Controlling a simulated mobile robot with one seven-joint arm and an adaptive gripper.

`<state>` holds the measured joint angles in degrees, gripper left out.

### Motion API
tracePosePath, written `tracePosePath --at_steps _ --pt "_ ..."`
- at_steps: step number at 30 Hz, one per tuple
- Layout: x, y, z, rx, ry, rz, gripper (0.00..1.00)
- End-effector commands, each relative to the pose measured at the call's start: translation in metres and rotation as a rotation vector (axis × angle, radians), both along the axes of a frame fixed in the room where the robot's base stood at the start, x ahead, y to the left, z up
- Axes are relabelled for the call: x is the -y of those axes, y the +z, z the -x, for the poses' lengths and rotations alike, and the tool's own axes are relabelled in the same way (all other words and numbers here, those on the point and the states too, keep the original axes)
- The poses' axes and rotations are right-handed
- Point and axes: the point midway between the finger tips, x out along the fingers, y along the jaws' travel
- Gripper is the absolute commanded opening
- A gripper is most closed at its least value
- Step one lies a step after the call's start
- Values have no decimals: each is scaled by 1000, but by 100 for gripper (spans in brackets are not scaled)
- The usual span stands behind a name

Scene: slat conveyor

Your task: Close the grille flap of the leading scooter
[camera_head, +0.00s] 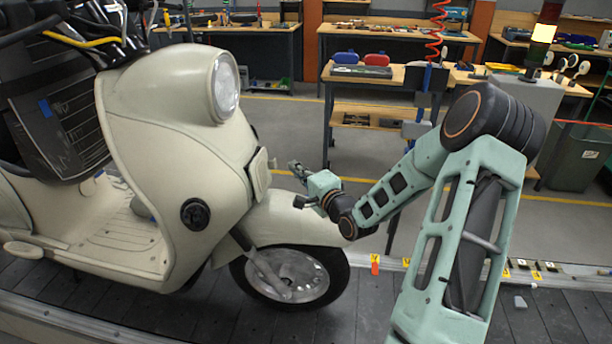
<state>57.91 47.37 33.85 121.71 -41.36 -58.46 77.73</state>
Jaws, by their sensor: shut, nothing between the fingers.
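The cream scooter (165,125) fills the left side of the head view, its front facing right. A small cream flap (260,172) is on the front of its leg shield, above the front mudguard (300,220). The flap is seen almost edge-on and stands out a little from the body. My gripper (295,167) is just to the right of the flap, above the mudguard, pointing left at the scooter. It is shut and empty. A small gap shows between the fingertips and the flap.
The scooter stands on the dark slat conveyor (360,305). Behind my arm is a wooden workbench (395,80) with a blue and a red case. Open floor lies behind the conveyor.

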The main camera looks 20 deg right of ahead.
Motion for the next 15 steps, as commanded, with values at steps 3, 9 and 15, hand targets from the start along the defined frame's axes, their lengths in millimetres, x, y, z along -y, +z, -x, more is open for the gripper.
tracePosePath --at_steps 3,9,15 --pt "-18 -1 -10 -2 6 -2 0" --pt "-29 -3 -19 -1 3 0 0" --pt "-30 -4 -20 -1 2 1 0"
